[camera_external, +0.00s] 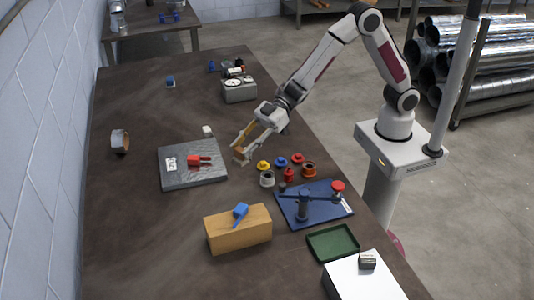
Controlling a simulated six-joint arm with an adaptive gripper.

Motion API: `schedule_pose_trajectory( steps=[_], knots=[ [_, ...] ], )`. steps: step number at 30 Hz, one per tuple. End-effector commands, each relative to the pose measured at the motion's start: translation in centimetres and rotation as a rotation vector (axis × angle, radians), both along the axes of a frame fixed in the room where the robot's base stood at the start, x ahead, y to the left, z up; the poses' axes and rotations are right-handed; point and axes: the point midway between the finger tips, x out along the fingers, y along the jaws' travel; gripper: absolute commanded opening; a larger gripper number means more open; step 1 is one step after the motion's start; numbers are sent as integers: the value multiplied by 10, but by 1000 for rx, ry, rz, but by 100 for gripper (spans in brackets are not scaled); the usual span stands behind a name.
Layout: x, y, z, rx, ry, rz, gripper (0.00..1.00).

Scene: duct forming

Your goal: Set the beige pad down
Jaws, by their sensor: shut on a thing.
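My gripper (241,156) is at the end of the arm, over the middle of the brown table. It is shut on the beige pad (239,141), a small tan piece between its fingers. The pad is partly hidden by the fingers. The gripper is low, just right of the grey slab, but I cannot tell whether the pad touches the table.
The grey slab (193,178) bears a red tool (199,160). Several coloured knobs (289,167) stand at the right, beside a blue plate (318,212). A wooden block (238,236) stands in front. The table (140,235) is clear at the front left.

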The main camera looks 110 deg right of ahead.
Motion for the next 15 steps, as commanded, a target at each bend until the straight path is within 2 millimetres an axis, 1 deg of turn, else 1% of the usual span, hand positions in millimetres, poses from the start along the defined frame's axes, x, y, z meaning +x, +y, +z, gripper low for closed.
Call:
schedule_pose_trajectory(
  steps=[6,9,15],
  knots=[
    [-20,31,-18,1,3,159,8],
    [-31,44,-26,1,2,230,8],
    [-51,59,-43,2,4,324,8]
  ],
)
